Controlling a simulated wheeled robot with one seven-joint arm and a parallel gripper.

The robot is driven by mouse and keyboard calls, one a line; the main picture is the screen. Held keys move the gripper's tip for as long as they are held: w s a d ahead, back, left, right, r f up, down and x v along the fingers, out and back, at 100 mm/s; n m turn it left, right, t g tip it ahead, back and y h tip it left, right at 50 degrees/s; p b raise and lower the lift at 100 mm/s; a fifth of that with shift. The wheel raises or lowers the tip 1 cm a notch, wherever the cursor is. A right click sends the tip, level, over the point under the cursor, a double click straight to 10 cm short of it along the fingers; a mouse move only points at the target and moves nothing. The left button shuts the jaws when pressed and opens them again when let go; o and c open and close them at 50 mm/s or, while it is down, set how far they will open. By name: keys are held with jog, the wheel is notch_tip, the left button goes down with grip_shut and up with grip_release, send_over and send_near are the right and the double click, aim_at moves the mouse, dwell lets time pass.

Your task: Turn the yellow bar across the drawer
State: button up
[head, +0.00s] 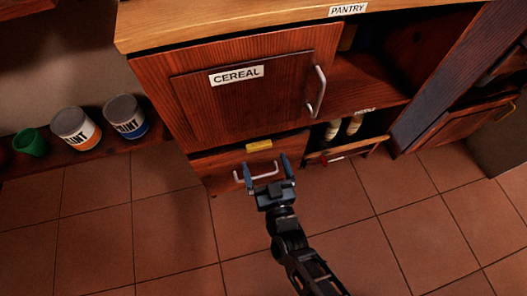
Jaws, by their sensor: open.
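A small yellow bar (259,146) lies flat against the top edge of the drawer (215,172), which sits under the cereal cupboard. It runs roughly along the drawer's width. A pale metal drawer handle (240,179) is below the bar. My gripper (266,166) is open in front of the drawer, its two fingers pointing up toward the drawer front. The fingertips appear just below the bar, with the handle partly behind the fingers. I cannot tell whether the gripper touches the handle.
The cereal door (245,95) with its handle (316,92) is above. To the right, an open compartment holds bottles (333,129). Paint cans (76,128) and a green cup (30,142) stand on a low shelf at left. The tiled floor (170,220) is clear.

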aim_at(260, 149)
jog(key=shift+b+x, duration=0.4)
jog(key=shift+x, duration=1.8)
jog(key=c, duration=1)
